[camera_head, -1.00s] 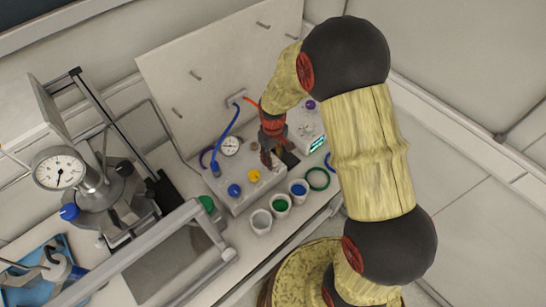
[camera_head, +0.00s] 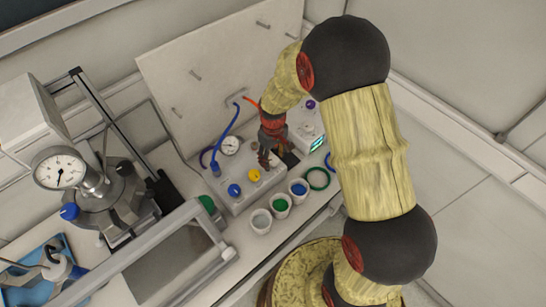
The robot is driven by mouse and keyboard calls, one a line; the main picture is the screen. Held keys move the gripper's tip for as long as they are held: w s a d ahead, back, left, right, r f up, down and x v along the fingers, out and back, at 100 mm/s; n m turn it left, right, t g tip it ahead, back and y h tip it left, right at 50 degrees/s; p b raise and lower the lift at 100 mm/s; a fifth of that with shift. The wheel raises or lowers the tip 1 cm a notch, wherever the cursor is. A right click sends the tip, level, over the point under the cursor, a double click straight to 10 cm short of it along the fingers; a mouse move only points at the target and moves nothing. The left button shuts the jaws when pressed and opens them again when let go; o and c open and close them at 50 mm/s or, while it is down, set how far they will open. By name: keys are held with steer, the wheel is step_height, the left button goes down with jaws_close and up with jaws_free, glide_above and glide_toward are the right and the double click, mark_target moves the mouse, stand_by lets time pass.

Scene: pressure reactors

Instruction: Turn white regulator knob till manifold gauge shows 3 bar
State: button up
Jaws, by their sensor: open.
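The manifold is a pale box (camera_head: 240,203) on the bench with a small round white gauge (camera_head: 230,146); its needle is too small to read. A blue knob (camera_head: 235,190) and a yellow knob (camera_head: 254,175) sit on its top. I cannot make out the white regulator knob; it may be hidden behind my gripper. My gripper (camera_head: 268,161) is open, pointing down over the manifold's top, right of the gauge and just behind the yellow knob. I cannot tell whether its fingers touch anything.
A row of cups with white, green (camera_head: 280,203) and blue (camera_head: 298,188) tops stands in front of the manifold. A green ring (camera_head: 318,179) lies to their right. Blue and orange hoses rise behind.

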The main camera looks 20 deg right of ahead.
mark_target(273, 160)
steer(key=shift+r, duration=0.1)
step_height(273, 160, up, 12)
stand_by(0.5)
stand_by(0.5)
steer(key=s+r+m+t+b, duration=0.2)
steer(key=s+r+b, duration=0.1)
steer(key=s+r, duration=0.4)
steer(key=s+r+m+t+b, duration=0.2)
steer(key=s+r, duration=0.5)
steer(key=s, duration=0.7)
steer(key=shift+s+d+r+m+t+b, duration=0.15)
steer(key=shift+s+r+m+t+b, duration=0.2)
steer(key=shift+t+b, duration=0.4)
steer(key=shift+w+r, duration=0.1)
stand_by(1.5)
